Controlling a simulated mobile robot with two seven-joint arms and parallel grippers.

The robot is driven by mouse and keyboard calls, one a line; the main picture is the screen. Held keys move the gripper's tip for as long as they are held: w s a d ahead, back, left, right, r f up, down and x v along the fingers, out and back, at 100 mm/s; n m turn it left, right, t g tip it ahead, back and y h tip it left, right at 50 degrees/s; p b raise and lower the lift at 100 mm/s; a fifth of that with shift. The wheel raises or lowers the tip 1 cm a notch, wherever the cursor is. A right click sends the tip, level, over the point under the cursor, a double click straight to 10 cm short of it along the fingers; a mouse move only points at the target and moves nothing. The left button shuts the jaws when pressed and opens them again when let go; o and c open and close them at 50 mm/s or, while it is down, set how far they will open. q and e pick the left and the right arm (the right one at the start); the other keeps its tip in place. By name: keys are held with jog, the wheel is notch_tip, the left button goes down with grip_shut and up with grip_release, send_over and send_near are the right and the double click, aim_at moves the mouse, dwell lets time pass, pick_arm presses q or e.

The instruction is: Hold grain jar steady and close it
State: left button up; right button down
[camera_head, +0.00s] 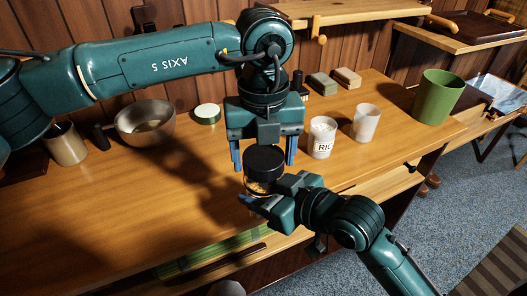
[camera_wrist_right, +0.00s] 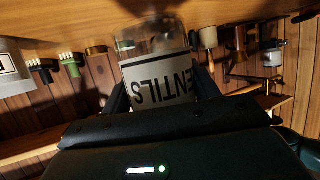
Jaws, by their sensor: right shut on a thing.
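The grain jar is a clear glass jar (camera_head: 262,187) with a black round lid (camera_head: 265,158) on its top; whether the lid is screwed tight cannot be told. In the right wrist view the jar (camera_wrist_right: 160,92) shows a pale label reading "ENTILS", upside down. My right gripper (camera_head: 258,202) is shut on the jar's body near the table's front edge. My left gripper (camera_head: 264,154) points down over the jar, open, with one blue finger on each side of the lid. Contact with the lid is not visible.
A jar labelled "RIC" (camera_head: 321,139) and a white cup (camera_head: 366,122) stand right of the grippers. A green bin (camera_head: 438,97) is farther right. The table's (camera_head: 110,210) left front is clear.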

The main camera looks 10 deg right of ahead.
pick_arm(q)
jog(key=shift+o, duration=1.3)
jog(key=shift+r, duration=0.1)
jog(key=shift+r, duration=2.2)
jog(key=shift+c, duration=0.3)
notch_tip(320, 180, up, 4)
jog(key=n, duration=0.3)
jog(key=shift+f, duration=0.25)
